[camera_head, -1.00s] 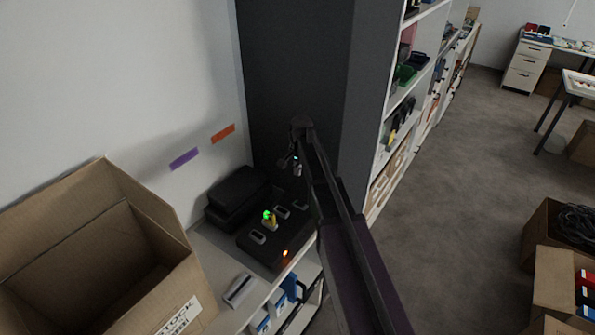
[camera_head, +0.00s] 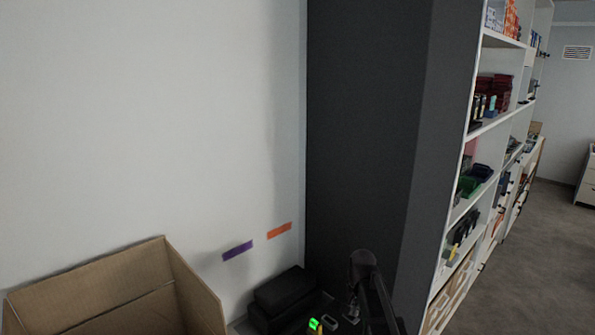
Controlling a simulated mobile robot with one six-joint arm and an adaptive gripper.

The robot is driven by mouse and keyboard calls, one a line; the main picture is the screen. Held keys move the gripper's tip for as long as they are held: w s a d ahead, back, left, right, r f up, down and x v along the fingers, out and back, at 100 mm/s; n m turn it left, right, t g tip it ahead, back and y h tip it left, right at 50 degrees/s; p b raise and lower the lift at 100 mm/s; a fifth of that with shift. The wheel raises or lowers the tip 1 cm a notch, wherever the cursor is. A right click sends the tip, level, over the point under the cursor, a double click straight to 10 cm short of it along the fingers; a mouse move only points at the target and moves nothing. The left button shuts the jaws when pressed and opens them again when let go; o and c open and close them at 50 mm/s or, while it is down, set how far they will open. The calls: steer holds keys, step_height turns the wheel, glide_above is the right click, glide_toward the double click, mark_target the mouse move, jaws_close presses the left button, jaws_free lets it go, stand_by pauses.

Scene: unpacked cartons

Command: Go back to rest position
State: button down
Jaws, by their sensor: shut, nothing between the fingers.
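My arm reaches up from the bottom edge in the head view, in front of the dark grey pillar. My gripper (camera_head: 352,307) hangs at the arm's far end, low in the picture. It is small and dark, shut with nothing in it, and apart from the things beside it. Below and left of it, a green light (camera_head: 314,323) glows on the worktop, cut by the bottom edge.
An open carton (camera_head: 130,300) stands at the lower left. Black cases (camera_head: 285,293) lie stacked by the wall, left of my gripper. The dark pillar (camera_head: 365,130) stands behind my arm. Stocked shelves (camera_head: 490,130) line the right, with bare floor (camera_head: 535,240) beyond.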

steer(key=s+f+n+b, duration=0.2)
steer(key=s, duration=0.6)
steer(key=s+f+n+b, duration=0.2)
steer(key=s+f+n, duration=0.1)
steer(key=s, duration=0.5)
steer(key=shift+s+a+n, duration=0.2)
steer(key=shift+s+n, duration=0.1)
